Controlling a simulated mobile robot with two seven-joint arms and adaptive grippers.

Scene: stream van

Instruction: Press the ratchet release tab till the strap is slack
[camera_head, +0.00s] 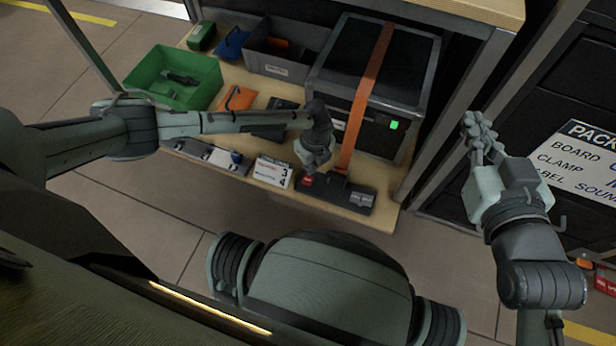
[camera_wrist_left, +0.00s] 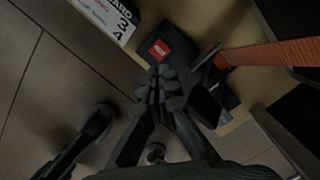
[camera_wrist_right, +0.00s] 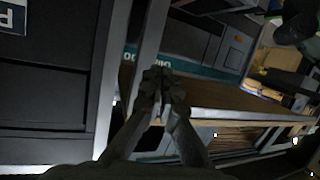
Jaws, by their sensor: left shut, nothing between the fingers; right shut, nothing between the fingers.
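The ratchet (camera_head: 352,195) is a dark block at the shelf's front edge with a red release tab (camera_head: 306,181) at its left end. The ratchet also shows in the left wrist view (camera_wrist_left: 177,38), with the red tab (camera_wrist_left: 160,49). An orange strap (camera_head: 362,100) runs straight from the ratchet up over a black case (camera_head: 330,58). My left gripper (camera_head: 308,170) is shut and empty, close to the red tab. In the left wrist view its fingertips (camera_wrist_left: 161,80) appear just below the tab; contact cannot be told. My right gripper (camera_head: 474,122) is shut and empty, away to the right.
A green bin (camera_head: 205,72), a grey bin (camera_head: 262,68) and an orange item (camera_head: 238,98) stand left of the case. A numbered card (camera_head: 272,172) lies left of the ratchet. A green light (camera_head: 394,125) shows on the case. A shelf post (camera_head: 450,110) stands between the case and my right gripper.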

